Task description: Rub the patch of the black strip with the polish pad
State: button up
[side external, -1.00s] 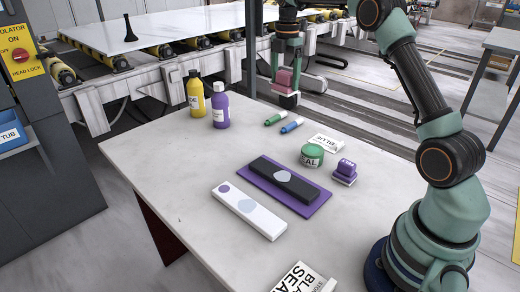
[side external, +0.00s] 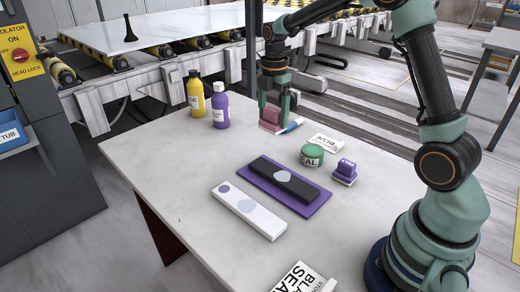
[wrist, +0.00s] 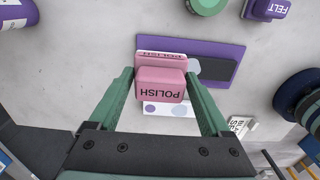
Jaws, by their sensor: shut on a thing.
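My gripper (side external: 273,108) is shut on the pink polish pad (side external: 270,117), above the far part of the slab. In the wrist view the pad (wrist: 161,84) shows the word POLISH between my green fingers. The black strip (side external: 285,178) lies on a purple mat (side external: 258,186) near the middle of the slab, with a pale patch (side external: 282,177) on its top. In the wrist view the pad hides part of the strip (wrist: 219,70). The pad is apart from the strip, farther back in the side view.
A white strip (side external: 263,224) lies beside the mat. A green tin (side external: 312,155), a purple felt block (side external: 345,172), a white box (side external: 326,142) and a blue marker (side external: 293,125) stand or lie nearby. Yellow (side external: 196,93) and purple (side external: 220,106) bottles stand at the back. The front left of the slab is clear.

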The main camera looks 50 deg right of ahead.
jog(key=shift+s+a+f, duration=0.65)
jog(key=shift+f, duration=0.8)
jog(key=shift+s+a+f, duration=0.6)
jog(key=shift+f, duration=0.9)
jog(key=shift+s+a+f, duration=0.65)
jog(key=shift+f, duration=0.8)
jog(key=shift+f, duration=1)
jog(key=shift+s, duration=0.1)
jog(key=shift+s+r, duration=0.15)
jog(key=shift+s, duration=1.35)
jog(key=shift+s+f, duration=0.2)
jog(key=shift+s, duration=1.85)
jog(key=shift+w+r, duration=0.1)
jog(key=shift+w, duration=3.55)
jog(key=shift+s, duration=2)
